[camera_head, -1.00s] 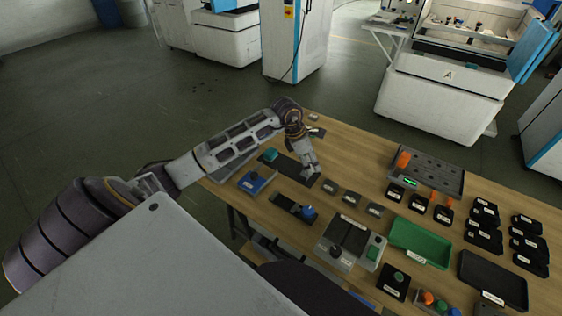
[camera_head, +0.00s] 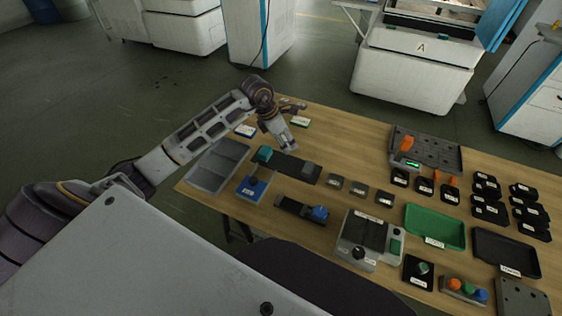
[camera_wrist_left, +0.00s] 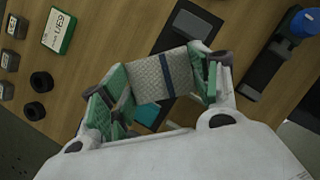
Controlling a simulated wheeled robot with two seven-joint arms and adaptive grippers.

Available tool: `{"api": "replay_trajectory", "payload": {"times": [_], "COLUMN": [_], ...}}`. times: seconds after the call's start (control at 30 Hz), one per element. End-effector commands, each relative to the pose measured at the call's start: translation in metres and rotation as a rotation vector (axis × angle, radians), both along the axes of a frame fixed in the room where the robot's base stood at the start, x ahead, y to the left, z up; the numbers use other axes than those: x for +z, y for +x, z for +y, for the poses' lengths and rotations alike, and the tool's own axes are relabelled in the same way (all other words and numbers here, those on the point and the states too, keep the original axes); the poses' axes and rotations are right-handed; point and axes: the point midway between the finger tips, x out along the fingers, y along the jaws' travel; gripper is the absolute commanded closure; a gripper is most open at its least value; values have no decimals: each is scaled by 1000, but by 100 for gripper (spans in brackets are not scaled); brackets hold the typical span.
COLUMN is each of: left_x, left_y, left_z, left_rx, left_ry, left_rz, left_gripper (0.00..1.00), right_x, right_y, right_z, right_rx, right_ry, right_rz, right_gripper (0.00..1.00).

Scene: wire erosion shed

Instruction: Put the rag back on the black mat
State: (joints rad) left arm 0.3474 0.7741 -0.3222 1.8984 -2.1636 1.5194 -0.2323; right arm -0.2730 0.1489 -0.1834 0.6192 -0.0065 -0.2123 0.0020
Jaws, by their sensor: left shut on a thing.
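The rag (camera_wrist_left: 163,78) is a pale grey quilted cloth with a dark blue stripe. In the left wrist view it is stretched between the green-padded fingers of my left gripper (camera_wrist_left: 158,88), which is shut on it. In the head view my left gripper (camera_head: 292,148) is at the far edge of the black mat (camera_head: 289,166), above the table; the rag cannot be made out clearly there. The mat is a dark strip on the wooden table. A teal block (camera_head: 263,153) is at its left end and a grey block (camera_head: 311,169) at its right end. My right gripper is not in view.
A grey tray (camera_head: 214,168) and a blue stand (camera_head: 252,188) are left of the mat. A black strip with a blue knob (camera_head: 320,212) is in front. Small labelled blocks (camera_head: 358,189) stand to the right. A green-edged label box (camera_head: 300,122) is behind.

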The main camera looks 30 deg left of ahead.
Motion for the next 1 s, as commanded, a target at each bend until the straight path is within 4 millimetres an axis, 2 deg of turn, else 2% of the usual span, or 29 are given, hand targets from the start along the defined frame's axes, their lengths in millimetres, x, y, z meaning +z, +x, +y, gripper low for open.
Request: {"api": "replay_trajectory", "payload": {"times": [0.47, 0.73, 1.0], "left_x": [-2, -30, -60], "left_y": [0, -1, 0], "left_z": [0, -1, 0], "left_rx": [1, 0, 2], "left_ry": [-1, -3, -1], "left_rz": [1, 4, 0], "left_gripper": [64, 64, 64], "right_x": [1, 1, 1], "right_y": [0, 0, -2], "right_z": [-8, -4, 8], "right_rx": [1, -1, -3], "right_ry": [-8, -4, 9], "right_rz": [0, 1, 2], "right_gripper": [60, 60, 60]}}
